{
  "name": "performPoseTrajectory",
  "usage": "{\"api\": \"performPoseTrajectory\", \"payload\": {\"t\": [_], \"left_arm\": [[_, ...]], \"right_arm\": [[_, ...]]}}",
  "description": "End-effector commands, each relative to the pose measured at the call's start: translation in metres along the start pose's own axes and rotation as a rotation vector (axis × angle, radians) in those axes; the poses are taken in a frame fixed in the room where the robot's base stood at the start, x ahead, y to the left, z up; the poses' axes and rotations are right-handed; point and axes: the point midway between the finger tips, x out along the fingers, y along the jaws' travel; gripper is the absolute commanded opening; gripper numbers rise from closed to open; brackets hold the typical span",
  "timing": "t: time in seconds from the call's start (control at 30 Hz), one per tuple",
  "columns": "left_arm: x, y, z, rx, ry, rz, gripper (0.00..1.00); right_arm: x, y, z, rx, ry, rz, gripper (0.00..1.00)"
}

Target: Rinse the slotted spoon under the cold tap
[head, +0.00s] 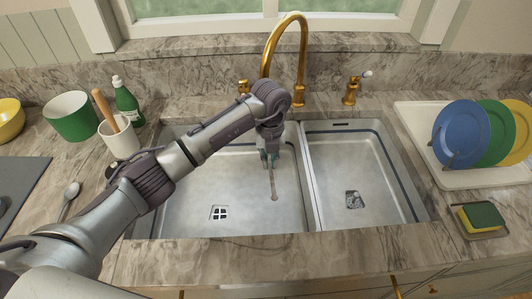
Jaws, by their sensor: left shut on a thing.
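My left gripper (268,158) is shut on a thin utensil (272,184), likely the slotted spoon, whose slender part points down into the left sink basin (180,205). The gripper hides the utensil's upper part, and no slots can be made out. The gold tap (302,60) arches behind the sink; its spout comes down behind my wrist, and its outlet is hidden. Gold tap handles stand to its left (243,87) and right (351,91). No running water can be seen. My right gripper is out of view.
A divider separates the right basin (350,170). At left are a green pot (71,117), a white crock (120,139), a green bottle (127,103) and a metal spoon (71,191). At right are a plate rack (420,130) with coloured plates and a sponge (483,215).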

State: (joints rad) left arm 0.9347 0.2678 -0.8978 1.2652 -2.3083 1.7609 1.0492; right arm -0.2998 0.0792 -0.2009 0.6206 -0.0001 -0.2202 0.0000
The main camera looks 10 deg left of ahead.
Motion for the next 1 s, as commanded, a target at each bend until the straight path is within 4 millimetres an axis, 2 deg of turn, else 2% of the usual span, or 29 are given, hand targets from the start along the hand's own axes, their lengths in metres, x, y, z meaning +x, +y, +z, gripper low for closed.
{"api": "performPoseTrajectory", "payload": {"t": [0.37,1.0], "left_arm": [[-0.0004,-0.0045,-0.0035,0.001,-0.001,-0.001,0.0],[-0.0004,0.0047,0.0042,0.0,-0.001,0.0,0.0]], "right_arm": [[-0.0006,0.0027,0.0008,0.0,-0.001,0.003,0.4],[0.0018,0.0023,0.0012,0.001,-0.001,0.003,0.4]]}}
